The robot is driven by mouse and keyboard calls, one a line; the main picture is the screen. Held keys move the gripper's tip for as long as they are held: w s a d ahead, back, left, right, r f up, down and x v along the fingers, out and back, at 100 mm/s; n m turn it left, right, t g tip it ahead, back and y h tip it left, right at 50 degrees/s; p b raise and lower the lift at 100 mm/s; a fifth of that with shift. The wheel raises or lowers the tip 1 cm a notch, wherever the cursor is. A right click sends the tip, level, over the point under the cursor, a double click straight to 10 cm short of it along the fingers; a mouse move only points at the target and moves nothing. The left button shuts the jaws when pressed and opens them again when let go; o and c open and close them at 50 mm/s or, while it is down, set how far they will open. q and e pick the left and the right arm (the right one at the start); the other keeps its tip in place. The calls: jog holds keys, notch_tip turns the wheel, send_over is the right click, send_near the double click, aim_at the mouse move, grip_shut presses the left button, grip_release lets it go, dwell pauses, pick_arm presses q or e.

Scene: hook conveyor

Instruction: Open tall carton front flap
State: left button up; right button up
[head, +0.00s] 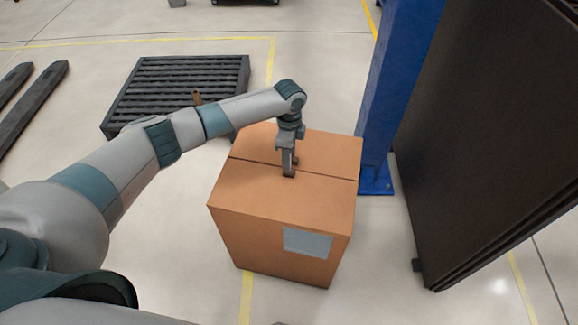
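The tall brown carton (281,236) stands upright on the floor in the middle of the head view, with a grey label on its near face. Its top looks closed, with a dark seam running across between the front flap (260,195) and the back flap (330,150). My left gripper (289,172) points down over the carton top, with its fingertips at or just above the seam. I cannot tell whether they touch the cardboard, or whether the fingers are open or shut. My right gripper is not in view.
A blue post (392,90) stands close behind the carton on the right, beside a large dark panel (490,150). A dark slatted pallet (180,75) lies behind my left arm. Dark fork-like bars (30,105) lie at the far left. The floor in front of the carton is clear.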

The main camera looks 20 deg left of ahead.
pick_arm(q)
jog(key=shift+f, duration=2.9)
grip_shut()
